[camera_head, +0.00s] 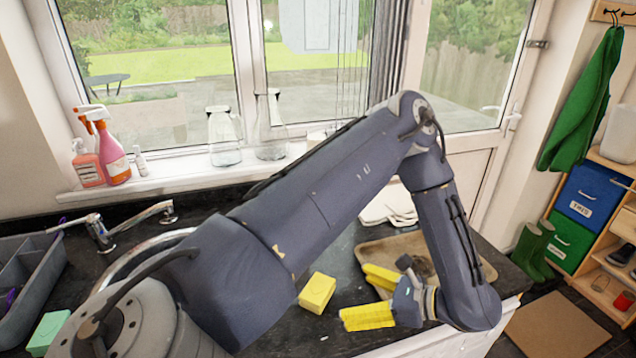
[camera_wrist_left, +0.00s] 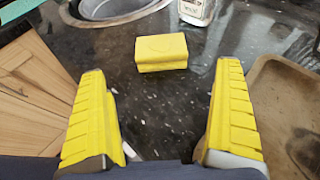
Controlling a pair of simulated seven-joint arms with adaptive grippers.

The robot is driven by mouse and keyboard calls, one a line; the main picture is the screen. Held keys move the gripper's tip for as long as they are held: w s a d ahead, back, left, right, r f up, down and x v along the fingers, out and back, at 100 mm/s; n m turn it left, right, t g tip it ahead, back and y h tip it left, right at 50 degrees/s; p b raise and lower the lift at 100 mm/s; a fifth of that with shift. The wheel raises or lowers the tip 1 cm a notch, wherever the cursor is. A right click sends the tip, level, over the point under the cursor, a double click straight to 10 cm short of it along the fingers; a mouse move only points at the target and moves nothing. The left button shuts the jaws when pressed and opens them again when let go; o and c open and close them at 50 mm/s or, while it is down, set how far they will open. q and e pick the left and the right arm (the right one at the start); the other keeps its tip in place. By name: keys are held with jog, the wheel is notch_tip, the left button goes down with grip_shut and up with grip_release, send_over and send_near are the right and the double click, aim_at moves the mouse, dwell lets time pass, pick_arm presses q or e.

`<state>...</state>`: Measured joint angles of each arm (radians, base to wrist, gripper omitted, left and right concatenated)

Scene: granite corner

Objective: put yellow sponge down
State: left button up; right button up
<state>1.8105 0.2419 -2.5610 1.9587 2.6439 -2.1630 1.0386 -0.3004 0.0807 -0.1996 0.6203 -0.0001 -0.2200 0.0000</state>
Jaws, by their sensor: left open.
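The yellow sponge (camera_head: 317,293) lies on the dark granite counter, just left of my left gripper. It also shows in the left wrist view (camera_wrist_left: 161,53), ahead of the fingertips and between their lines, apart from both. My left gripper (camera_head: 367,297) has yellow ribbed fingers spread wide. In the left wrist view the left gripper (camera_wrist_left: 166,115) is open, with only bare counter between its fingers. My right gripper is in neither view.
A tan tray (camera_head: 372,253) lies right of the sponge, partly behind my arm. The sink (camera_wrist_left: 110,8) is beyond it. A bottle (camera_wrist_left: 197,10) stands near the sponge in the wrist view. A green block (camera_head: 48,332) and grey caddy (camera_head: 30,285) are at left.

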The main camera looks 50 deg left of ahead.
aim_at(325, 290)
pick_arm(q)
jog(key=shift+x, duration=5.5)
jog(key=shift+w+f, duration=0.1)
jog(key=shift+f, duration=0.05)
jog(key=c, duration=1)
jog(key=shift+c, duration=0.2)
